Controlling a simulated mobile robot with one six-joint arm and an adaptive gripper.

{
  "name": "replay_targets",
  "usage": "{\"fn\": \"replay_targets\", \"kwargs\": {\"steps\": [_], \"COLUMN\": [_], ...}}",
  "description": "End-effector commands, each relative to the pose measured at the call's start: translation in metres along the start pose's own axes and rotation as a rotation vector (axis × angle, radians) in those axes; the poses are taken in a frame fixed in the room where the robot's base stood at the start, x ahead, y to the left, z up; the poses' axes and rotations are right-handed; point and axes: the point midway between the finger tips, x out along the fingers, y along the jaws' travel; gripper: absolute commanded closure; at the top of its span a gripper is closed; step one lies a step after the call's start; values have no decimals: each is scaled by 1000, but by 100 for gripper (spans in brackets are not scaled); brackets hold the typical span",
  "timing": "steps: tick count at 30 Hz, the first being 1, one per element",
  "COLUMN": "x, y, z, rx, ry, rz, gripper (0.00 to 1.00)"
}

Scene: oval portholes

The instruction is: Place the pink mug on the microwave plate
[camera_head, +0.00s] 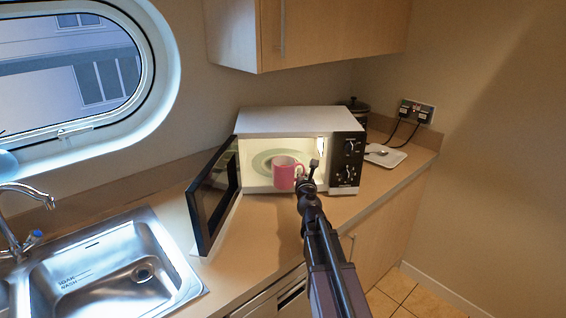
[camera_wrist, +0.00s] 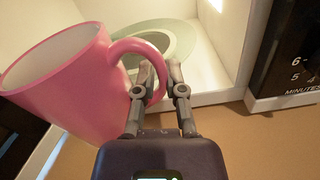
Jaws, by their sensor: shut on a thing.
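The pink mug (camera_head: 284,174) is at the front opening of the microwave (camera_head: 300,122), upright or nearly so in the head view. It fills the left of the wrist view (camera_wrist: 62,85), where it looks tilted. My gripper (camera_head: 309,168) is to the right of the mug. In the wrist view my gripper (camera_wrist: 160,72) is shut on the mug's handle. The pale green round microwave plate (camera_head: 262,160) lies inside the lit microwave, behind the mug and partly hidden by it. The plate also shows beyond the fingers in the wrist view (camera_wrist: 183,40).
The microwave door (camera_head: 214,196) stands open to the left. The control panel (camera_head: 347,160) borders the opening on the right. A sink (camera_head: 120,270) lies at left. A wall cupboard (camera_head: 320,32) hangs above.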

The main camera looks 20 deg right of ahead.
Motion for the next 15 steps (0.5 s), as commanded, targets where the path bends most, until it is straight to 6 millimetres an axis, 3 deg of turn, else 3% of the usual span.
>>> {"fn": "replay_targets", "kwargs": {"steps": [8, 15], "x": [4, 31], "y": [-1, -1], "z": [0, 0], "rx": [2, 2], "ry": [0, 0], "rz": [-1, -2], "gripper": [100, 100]}}
